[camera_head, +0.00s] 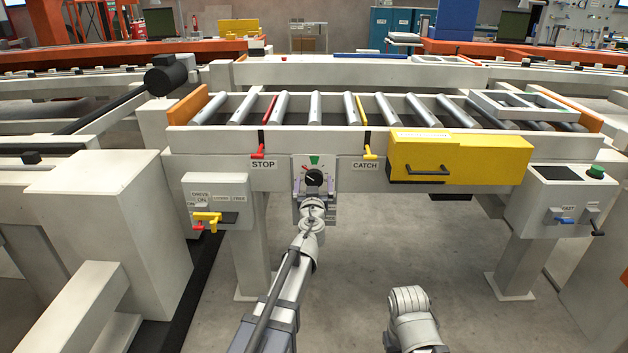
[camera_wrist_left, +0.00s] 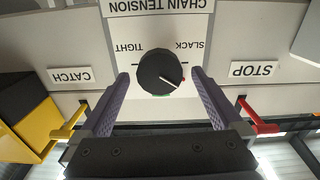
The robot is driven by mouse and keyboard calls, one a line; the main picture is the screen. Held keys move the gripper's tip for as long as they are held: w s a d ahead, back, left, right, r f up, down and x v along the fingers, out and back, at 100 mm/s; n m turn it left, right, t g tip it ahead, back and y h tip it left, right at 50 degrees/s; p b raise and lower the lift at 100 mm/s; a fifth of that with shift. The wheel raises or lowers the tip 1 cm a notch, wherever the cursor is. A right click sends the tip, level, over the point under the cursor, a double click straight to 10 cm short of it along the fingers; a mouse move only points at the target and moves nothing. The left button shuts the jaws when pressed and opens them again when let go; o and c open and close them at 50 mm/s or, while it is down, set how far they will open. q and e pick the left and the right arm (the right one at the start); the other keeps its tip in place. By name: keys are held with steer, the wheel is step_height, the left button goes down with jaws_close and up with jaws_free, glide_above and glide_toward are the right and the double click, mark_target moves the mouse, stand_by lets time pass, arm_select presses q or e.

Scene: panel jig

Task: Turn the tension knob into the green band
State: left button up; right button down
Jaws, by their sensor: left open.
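The black tension knob (camera_head: 314,177) sits on a white plate at the middle of the conveyor's front. In the left wrist view, which is upside down, the knob (camera_wrist_left: 158,72) has a white pointer line toward the lower right, near a red mark (camera_wrist_left: 183,79). In the head view a green band (camera_head: 315,160) lies just above the knob; in the wrist view only a sliver shows past the knob. My left gripper (camera_wrist_left: 160,76) is open, with one finger on each side of the knob and visible gaps. My right gripper is not visible.
A red STOP lever (camera_head: 258,152) is left of the knob and a yellow CATCH lever (camera_head: 370,152) right of it. A yellow box (camera_head: 455,160) juts out further right. A control box with a yellow handle (camera_head: 207,216) is at lower left. Part of my right arm shows below.

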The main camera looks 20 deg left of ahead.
arm_select(q)
steer(key=shift+x, duration=1.1)
steer(key=c, duration=1.4)
